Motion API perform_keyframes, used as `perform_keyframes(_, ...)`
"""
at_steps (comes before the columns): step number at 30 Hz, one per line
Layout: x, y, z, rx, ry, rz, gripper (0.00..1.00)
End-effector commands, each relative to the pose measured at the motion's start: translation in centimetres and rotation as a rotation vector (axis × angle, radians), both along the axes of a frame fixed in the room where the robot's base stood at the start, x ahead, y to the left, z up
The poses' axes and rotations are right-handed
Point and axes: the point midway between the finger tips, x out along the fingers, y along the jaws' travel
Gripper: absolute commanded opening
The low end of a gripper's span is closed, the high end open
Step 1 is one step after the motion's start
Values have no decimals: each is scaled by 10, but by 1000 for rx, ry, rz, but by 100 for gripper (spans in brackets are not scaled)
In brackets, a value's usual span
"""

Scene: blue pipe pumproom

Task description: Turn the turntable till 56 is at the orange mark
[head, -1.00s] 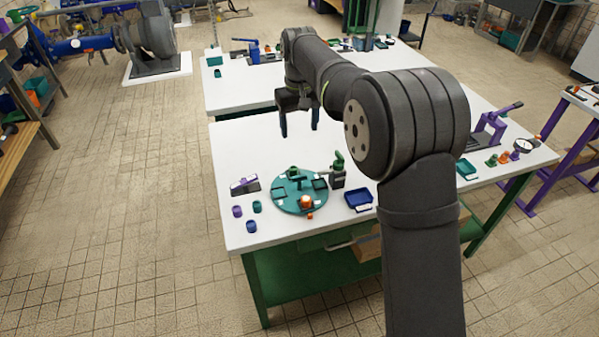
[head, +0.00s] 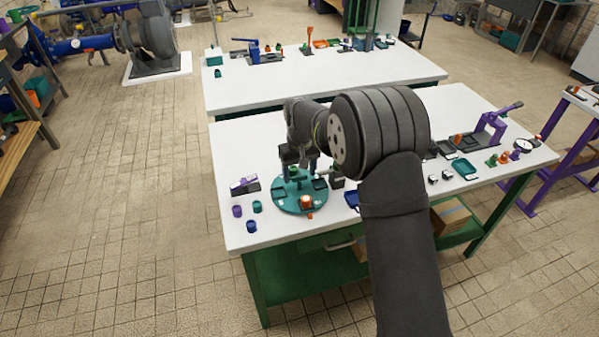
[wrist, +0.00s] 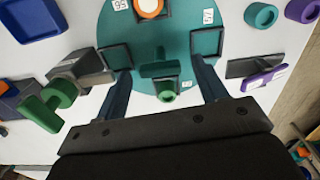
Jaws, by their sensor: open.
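The teal round turntable (head: 287,204) lies on the near white table; it fills the upper middle of the wrist view (wrist: 180,28). A teal bar handle (wrist: 160,66) stands at its middle. My gripper (wrist: 163,75) is open above the turntable, one finger on each side of the handle, with gaps between; it also shows in the head view (head: 299,166). The small orange mark (head: 310,216) is at the disc's near edge in the head view and outside the wrist view.
The disc carries square dark trays (wrist: 207,42), an orange-and-white round piece (head: 306,201) and a green piece (wrist: 166,92). A green-handled device (wrist: 48,104) stands close beside it. A purple-and-grey block (head: 244,185), several small cups (head: 252,226) and a blue tray (head: 351,199) are nearby.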

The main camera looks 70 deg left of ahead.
Motion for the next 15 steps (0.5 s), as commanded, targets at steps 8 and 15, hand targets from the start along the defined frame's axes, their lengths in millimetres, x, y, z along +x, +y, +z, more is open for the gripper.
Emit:
perform_keyframes(8, 0, 0, -3, 0, 0, 0, 65)
perform_keyframes(15, 0, 0, -3, 0, 0, 0, 26)
